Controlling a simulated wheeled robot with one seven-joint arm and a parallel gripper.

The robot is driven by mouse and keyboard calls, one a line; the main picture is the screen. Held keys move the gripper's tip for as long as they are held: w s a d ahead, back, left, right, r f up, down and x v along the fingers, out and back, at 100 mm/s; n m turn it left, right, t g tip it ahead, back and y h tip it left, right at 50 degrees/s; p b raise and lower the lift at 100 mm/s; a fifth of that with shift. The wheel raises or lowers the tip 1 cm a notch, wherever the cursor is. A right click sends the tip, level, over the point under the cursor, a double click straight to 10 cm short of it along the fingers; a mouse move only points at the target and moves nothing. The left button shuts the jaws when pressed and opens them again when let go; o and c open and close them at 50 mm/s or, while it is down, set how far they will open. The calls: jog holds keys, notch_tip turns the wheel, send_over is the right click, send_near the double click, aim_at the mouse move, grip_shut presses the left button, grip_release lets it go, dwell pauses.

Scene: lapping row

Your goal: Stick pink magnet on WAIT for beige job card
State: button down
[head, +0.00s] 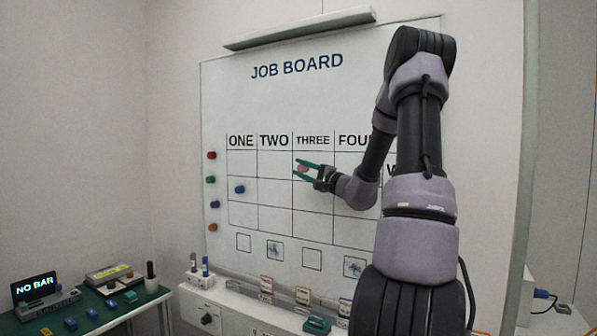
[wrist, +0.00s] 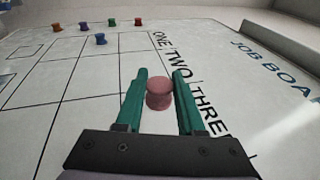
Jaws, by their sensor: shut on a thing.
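My gripper (head: 297,168) is in front of the top row of the board's grid, at the THREE column. Its green fingers are shut on the pink magnet (head: 303,170). The wrist view shows the round pink magnet (wrist: 160,95) between the fingers (wrist: 161,76). I cannot tell whether the magnet touches the board. The job board (head: 300,100) has columns ONE, TWO, THREE and FOUR. Small cards (head: 303,295) stand below the board; I cannot tell which is beige.
A blue magnet (head: 239,189) is in column ONE, second row. Red (head: 212,155), green (head: 210,180), purple (head: 214,204) and orange (head: 212,227) magnets line the board's left edge. A green-topped bench (head: 95,318) with small blocks stands at lower left. My arm covers the board's right part.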

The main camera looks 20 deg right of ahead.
jog(key=shift+w+d, duration=0.85)
jog(key=shift+d, duration=0.25)
jog(key=shift+w+d, duration=0.85)
jog(key=shift+d, duration=0.25)
jog(key=shift+c, duration=2.2)
grip_release()
jog(key=shift+d, duration=0.1)
